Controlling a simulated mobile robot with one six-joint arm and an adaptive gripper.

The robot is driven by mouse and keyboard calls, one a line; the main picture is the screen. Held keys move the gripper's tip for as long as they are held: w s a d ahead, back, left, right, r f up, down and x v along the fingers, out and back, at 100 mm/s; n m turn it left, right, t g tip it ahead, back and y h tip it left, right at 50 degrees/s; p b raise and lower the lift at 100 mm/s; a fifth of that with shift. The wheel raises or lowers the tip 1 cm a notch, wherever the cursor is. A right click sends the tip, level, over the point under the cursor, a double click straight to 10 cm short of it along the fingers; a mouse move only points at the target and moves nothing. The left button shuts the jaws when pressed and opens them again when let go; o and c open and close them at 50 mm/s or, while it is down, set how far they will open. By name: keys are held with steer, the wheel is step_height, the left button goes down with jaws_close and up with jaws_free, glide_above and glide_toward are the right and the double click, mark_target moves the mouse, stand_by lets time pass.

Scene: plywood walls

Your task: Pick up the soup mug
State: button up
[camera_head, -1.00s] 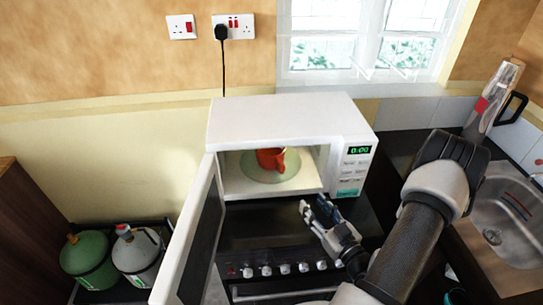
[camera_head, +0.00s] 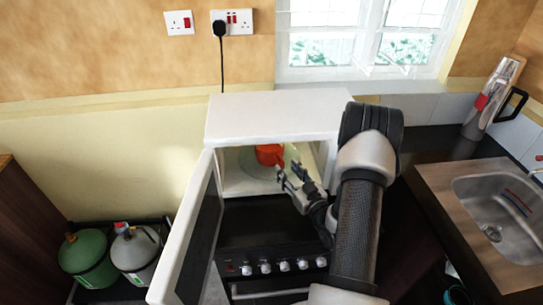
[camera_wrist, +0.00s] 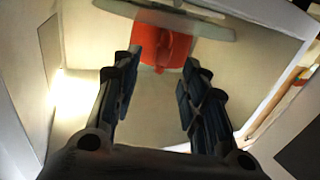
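The soup mug (camera_head: 269,154) is orange-red and stands on the round glass turntable inside the open microwave. In the wrist view the mug (camera_wrist: 163,45) shows ahead of and between the two fingers, with its handle side towards me. My gripper (camera_head: 291,179) is at the microwave's opening, just short of the mug and a little to its right. In the wrist view my gripper (camera_wrist: 158,75) is open, its dark fingers well apart with nothing between them at the tips. The mug's far side is hidden.
The white microwave (camera_head: 270,112) sits above a black oven (camera_head: 280,225). Its door (camera_head: 186,235) is swung open on the left. The turntable (camera_wrist: 215,28) shows in the wrist view. Two gas bottles (camera_head: 88,258) stand at lower left. A sink (camera_head: 500,215) is at right.

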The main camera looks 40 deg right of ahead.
mark_target(272, 155)
steer(key=w, duration=0.2)
steer(key=shift+w+d, duration=0.2)
steer(key=shift+w, duration=0.15)
steer(key=shift+c, duration=0.5)
jaws_close()
